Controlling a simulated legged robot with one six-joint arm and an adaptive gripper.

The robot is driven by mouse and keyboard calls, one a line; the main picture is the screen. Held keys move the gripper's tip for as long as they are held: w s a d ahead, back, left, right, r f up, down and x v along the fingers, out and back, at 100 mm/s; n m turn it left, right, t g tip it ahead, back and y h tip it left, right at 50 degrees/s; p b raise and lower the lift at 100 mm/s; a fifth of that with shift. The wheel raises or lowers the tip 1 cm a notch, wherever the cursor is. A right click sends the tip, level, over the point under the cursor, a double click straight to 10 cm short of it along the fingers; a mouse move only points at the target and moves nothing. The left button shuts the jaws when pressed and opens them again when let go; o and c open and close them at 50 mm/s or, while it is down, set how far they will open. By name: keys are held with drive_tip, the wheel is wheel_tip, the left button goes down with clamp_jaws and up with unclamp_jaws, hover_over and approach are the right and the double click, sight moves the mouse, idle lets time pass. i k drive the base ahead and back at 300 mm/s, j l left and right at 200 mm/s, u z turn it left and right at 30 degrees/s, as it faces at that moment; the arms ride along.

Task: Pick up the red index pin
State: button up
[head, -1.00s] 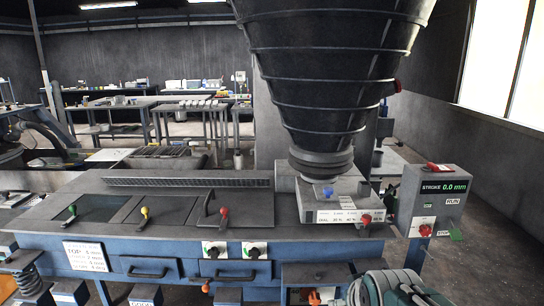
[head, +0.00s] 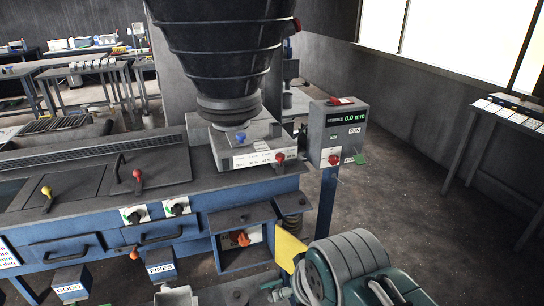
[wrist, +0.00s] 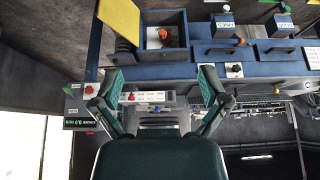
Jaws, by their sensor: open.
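A small red knob-like piece (head: 278,157) sits at the front right corner of the grey feeder base, beside a white scale label; it looks like the red index pin. In the wrist view a small red piece (wrist: 131,97) shows by the white label, between the fingers and nearer the left one. My gripper (wrist: 160,82) is open and empty, with its green-padded fingers spread wide. It appears well apart from the red piece. My arm (head: 352,268) is low at the bottom right of the head view.
A black hopper (head: 222,55) stands above the feeder base (head: 248,140). A control box (head: 336,132) with its own red knob stands to the right. An orange-red object (head: 243,239) sits in an open blue bay below. Free floor (head: 410,180) lies right.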

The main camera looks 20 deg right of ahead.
sight(280, 158)
drive_tip(key=j+z, duration=0.15)
drive_tip(key=j, duration=0.95)
drive_tip(key=j+z, duration=0.2)
drive_tip(key=j, duration=0.9)
drive_tip(key=k+j+z, duration=0.15)
drive_tip(key=j, duration=0.95)
drive_tip(key=i+l, duration=0.2)
drive_tip(key=l, duration=0.2)
drive_tip(key=i+l, duration=0.15)
drive_tip(key=l, duration=0.25)
drive_tip(key=i+l, duration=0.2)
drive_tip(key=l, duration=0.25)
drive_tip(key=i+l, duration=0.15)
drive_tip(key=l, duration=0.25)
drive_tip(key=i+l, duration=0.2)
drive_tip(key=l, duration=0.2)
drive_tip(key=i+l+z, duration=0.1)
drive_tip(key=l, duration=0.3)
drive_tip(key=i+l, duration=0.3)
drive_tip(key=l, duration=0.1)
